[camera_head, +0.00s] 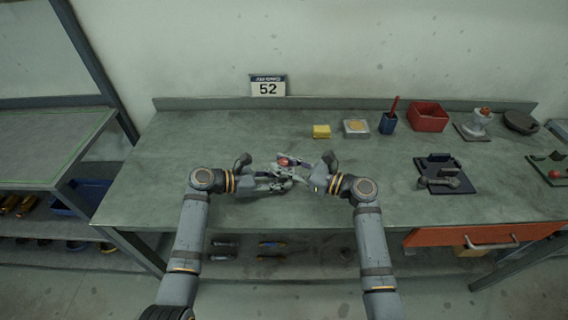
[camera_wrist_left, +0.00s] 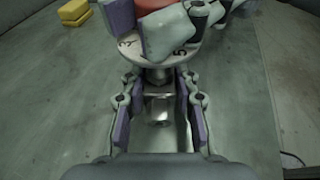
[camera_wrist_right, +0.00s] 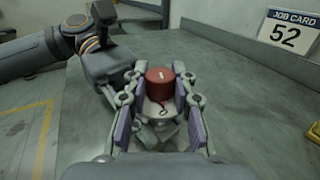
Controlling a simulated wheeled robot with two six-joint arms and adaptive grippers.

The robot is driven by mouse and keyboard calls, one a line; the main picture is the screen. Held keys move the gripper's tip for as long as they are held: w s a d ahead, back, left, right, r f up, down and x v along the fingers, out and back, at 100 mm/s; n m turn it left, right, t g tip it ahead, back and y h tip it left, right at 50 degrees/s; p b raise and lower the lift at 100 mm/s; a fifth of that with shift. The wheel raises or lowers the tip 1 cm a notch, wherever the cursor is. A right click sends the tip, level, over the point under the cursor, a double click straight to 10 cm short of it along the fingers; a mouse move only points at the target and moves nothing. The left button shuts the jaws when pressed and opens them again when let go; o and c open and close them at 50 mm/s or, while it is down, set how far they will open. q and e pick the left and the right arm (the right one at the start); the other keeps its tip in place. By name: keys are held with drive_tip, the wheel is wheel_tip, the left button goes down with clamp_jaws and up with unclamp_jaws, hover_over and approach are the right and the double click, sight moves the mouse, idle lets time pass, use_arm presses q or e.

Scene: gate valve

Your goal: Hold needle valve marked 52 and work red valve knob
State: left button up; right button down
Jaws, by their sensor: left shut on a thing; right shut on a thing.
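The needle valve (camera_wrist_left: 158,108) stands on the workbench between my two grippers, with a metal body and a pale round dial plate (camera_wrist_left: 150,50) with dark marks. My left gripper (camera_wrist_left: 155,100) is shut on the valve body, below the dial plate. The red valve knob (camera_wrist_right: 160,84), with a white line on top, sits above the dial. My right gripper (camera_wrist_right: 158,105) is shut on the red knob, its pads at either side. In the head view the red knob (camera_head: 283,161) shows between the grippers; the valve body is mostly hidden there.
A job card reading 52 (camera_head: 268,87) stands at the back wall. A dark fixture (camera_head: 445,175) is at right. The bench left of my arms is clear.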

drive_tip(key=shift+m+t, duration=0.3)
drive_tip(key=shift+t, duration=0.1)
drive_tip(key=c, duration=1.1)
unclamp_jaws()
drive_tip(key=shift+o, duration=0.2)
drive_tip(key=v, duration=1.2)
drive_tip(key=shift+r, duration=0.2)
